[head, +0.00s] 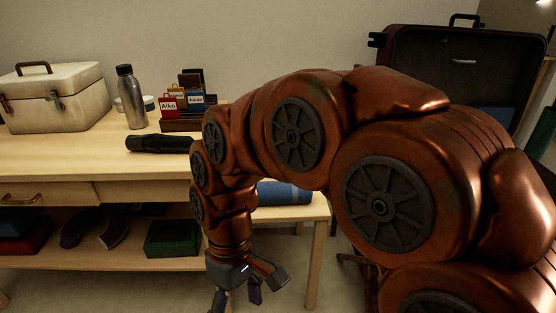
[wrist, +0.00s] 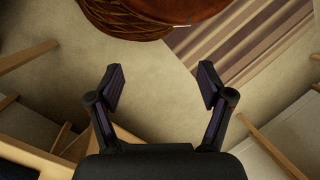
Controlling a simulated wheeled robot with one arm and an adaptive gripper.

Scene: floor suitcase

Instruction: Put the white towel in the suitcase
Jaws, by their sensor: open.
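The suitcase (head: 440,85) stands at the upper right of the head view, its dark, brown-edged lid raised with a handle on top. My arm hides its lower part and inside. I make out no white towel in either view. My gripper (head: 237,296) hangs low at the bottom of the head view, in front of the workbench and well left of the suitcase. In the wrist view my gripper (wrist: 162,85) has its two fingers wide apart, with only bare floor between them.
A wooden workbench (head: 75,155) at left carries a pale toolbox (head: 55,97), a steel bottle (head: 131,97) and a black flashlight (head: 158,144). A blue roll (head: 285,193) lies on a lower bench. The wrist view shows a wicker basket (wrist: 120,22) and a striped rug (wrist: 240,45).

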